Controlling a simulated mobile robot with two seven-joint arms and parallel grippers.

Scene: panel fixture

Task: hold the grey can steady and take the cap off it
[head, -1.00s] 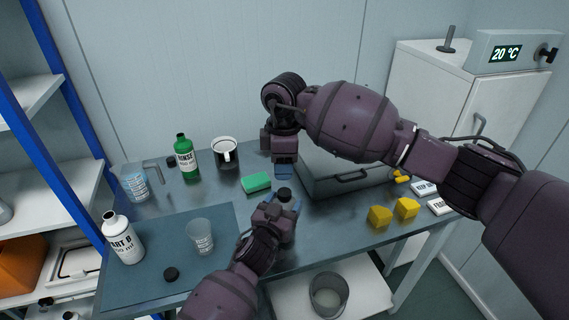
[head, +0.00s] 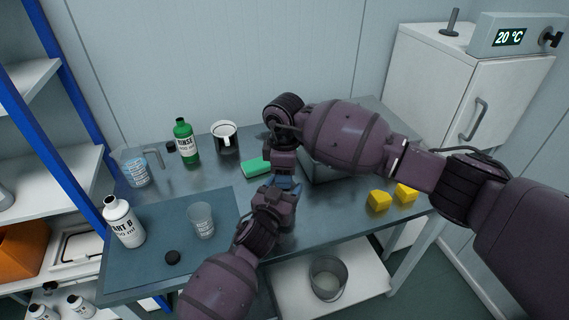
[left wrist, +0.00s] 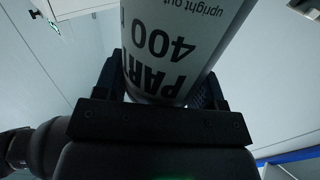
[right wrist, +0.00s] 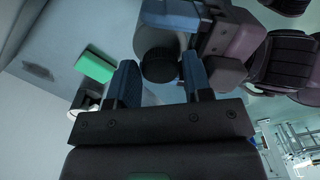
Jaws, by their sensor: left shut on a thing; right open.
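The grey can (left wrist: 190,40), with dark lettering, fills the space between the fingers of my left gripper (left wrist: 160,85) in the left wrist view. My left gripper is shut on its body. In the right wrist view the can (right wrist: 150,38) carries a round black cap (right wrist: 160,67). My right gripper (right wrist: 160,80) is open, with its blue fingers on either side of the cap; I cannot tell whether they touch it. In the head view both grippers meet near the table's middle, and my right gripper (head: 284,178) hides the can and cap.
A white PART B bottle (head: 123,222), clear cup (head: 202,220) and loose black cap (head: 172,257) are on the mat (head: 165,275). Yellow blocks (head: 379,200) lie right.

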